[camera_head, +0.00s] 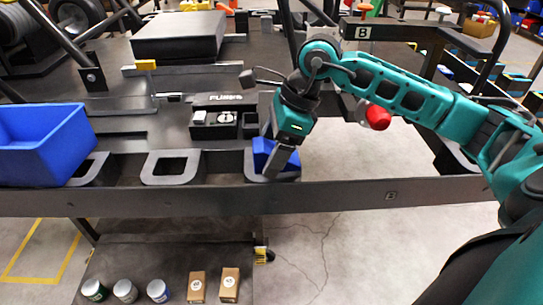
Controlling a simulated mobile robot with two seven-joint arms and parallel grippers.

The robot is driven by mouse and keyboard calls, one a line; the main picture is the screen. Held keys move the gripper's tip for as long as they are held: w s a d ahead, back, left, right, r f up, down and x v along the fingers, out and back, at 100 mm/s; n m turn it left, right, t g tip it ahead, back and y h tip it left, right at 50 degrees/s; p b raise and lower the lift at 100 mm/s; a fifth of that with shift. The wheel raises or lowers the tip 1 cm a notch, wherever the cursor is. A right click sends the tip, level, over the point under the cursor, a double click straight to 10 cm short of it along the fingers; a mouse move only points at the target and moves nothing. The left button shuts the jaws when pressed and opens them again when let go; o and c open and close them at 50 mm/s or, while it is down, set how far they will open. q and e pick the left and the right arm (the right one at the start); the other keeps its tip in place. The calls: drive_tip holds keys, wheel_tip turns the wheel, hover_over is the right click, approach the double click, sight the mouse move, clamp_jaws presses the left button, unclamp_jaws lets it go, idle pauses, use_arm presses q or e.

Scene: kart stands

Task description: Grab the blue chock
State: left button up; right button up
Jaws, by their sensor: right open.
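The gripper is open; whether the fingers touch the chock I cannot tell. My left gripper is not in view.
A blue bin (42,147) stands at the left on the stand, beside an empty square holder (170,168). Several cans and two small boxes (229,284) stand on the lower shelf.

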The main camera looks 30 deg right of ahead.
drive_tip(key=c, duration=1.1)
drive_tip(key=shift+r, duration=0.1)
